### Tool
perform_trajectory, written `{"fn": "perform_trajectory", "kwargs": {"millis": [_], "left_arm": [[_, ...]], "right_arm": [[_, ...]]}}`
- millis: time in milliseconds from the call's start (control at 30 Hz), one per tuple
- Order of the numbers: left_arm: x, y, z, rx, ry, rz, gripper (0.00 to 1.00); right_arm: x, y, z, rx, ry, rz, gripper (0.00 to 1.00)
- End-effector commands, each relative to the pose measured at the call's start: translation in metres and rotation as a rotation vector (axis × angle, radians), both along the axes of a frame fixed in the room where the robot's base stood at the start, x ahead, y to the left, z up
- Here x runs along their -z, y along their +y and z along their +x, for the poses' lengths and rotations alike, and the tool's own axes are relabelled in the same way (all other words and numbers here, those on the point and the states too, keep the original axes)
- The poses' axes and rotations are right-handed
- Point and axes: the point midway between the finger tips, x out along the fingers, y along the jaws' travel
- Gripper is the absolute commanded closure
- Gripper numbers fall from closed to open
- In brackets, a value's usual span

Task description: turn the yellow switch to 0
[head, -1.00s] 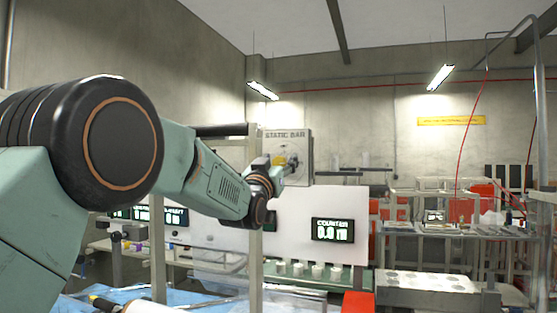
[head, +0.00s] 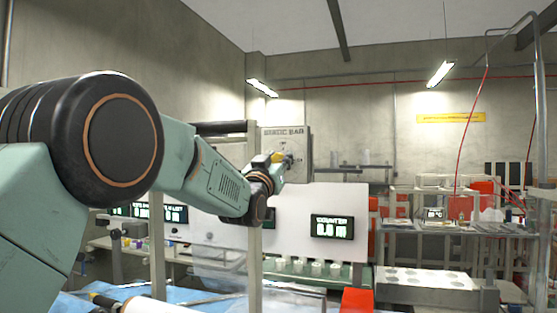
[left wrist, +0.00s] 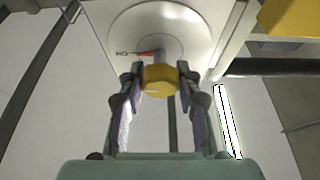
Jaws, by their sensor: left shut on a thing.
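The yellow switch (left wrist: 160,80) is a faceted knob on a short shaft in front of a round pale plate (left wrist: 185,25) in the left wrist view. My left gripper (left wrist: 158,82) has one finger on each side of it and is shut on it. A small red mark and dark lettering show on the plate behind the switch; I cannot read the lettering surely. In the head view my left gripper (head: 285,159) is at the grey box labelled STATIC BAR (head: 301,142) and partly covers its front. The switch's setting is not readable there. My right gripper is not in view.
A white panel with a counter display (head: 332,228) stands below the box. Several white cups (head: 316,269) stand in a row below it. A metal post (head: 254,270) rises near my left forearm. Racks and a clear-sided frame stand at the right.

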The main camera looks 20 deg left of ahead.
Motion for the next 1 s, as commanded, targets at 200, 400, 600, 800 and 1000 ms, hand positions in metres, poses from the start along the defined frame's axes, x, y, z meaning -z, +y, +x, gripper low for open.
{"fn": "perform_trajectory", "kwargs": {"millis": [200, 400, 600, 800, 1000], "left_arm": [[0.000, 0.000, 0.000, 0.001, 0.000, -0.049, 0.98], [0.001, 0.000, 0.000, 0.000, 0.004, -0.173, 0.98], [0.000, 0.000, 0.000, 0.001, 0.009, -0.354, 0.98], [-0.001, 0.001, 0.000, 0.001, 0.016, -0.546, 0.98], [-0.001, 0.002, 0.000, 0.000, 0.023, -0.736, 0.98]], "right_arm": [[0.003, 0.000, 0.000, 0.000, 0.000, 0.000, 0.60], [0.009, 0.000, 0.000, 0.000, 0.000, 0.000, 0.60], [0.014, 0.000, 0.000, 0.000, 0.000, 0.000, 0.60], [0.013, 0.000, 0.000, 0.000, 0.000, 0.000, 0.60], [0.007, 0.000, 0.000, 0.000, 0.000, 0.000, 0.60]]}}
